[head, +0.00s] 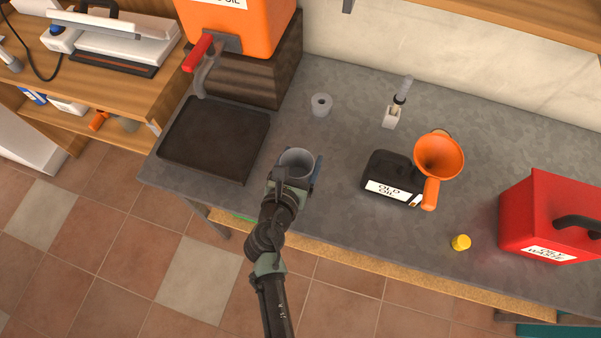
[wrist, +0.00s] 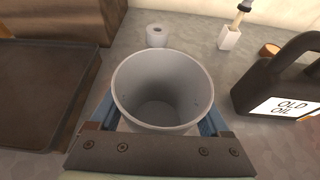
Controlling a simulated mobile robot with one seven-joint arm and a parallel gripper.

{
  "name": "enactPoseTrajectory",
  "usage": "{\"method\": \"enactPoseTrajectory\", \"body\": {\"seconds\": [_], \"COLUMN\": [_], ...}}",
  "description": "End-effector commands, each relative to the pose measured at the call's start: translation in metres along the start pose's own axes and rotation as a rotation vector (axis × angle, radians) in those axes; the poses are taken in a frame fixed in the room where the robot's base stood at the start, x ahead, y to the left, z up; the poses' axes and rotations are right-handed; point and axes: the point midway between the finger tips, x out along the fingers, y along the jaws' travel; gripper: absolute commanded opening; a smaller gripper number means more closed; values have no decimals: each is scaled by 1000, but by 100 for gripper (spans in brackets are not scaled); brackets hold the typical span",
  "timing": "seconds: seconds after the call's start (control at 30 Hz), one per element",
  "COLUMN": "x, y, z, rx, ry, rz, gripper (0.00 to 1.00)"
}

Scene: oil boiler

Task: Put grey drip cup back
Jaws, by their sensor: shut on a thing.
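The grey drip cup (head: 297,162) is upright and looks empty inside. My gripper (head: 294,175) is shut on it, with a blue finger on each side of the cup. In the wrist view the cup (wrist: 162,85) fills the middle, between the blue fingers. The cup is near the front of the grey worktop, right of the black drip tray (head: 213,139). I cannot tell whether its base touches the worktop. An orange oil tank (head: 240,28) with a red-handled tap (head: 198,53) stands behind the tray, its spout over the tray's back edge.
A black "old oil" can (head: 390,172) with an orange funnel (head: 438,155) stands to the right. A white roll (head: 321,105) and a brush in a white holder (head: 391,117) stand behind. A yellow cap (head: 461,242) and a red box (head: 550,217) are further right.

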Motion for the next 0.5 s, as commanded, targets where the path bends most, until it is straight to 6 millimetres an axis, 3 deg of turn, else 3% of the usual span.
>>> {"method": "enactPoseTrajectory", "body": {"seconds": [0.3, 0.5], "x": [16, 18], "y": [0, 0], "z": [-38, -43], "rx": [0, 1], "ry": [-1, -2], "rz": [0, 1], "gripper": [18, 18]}}
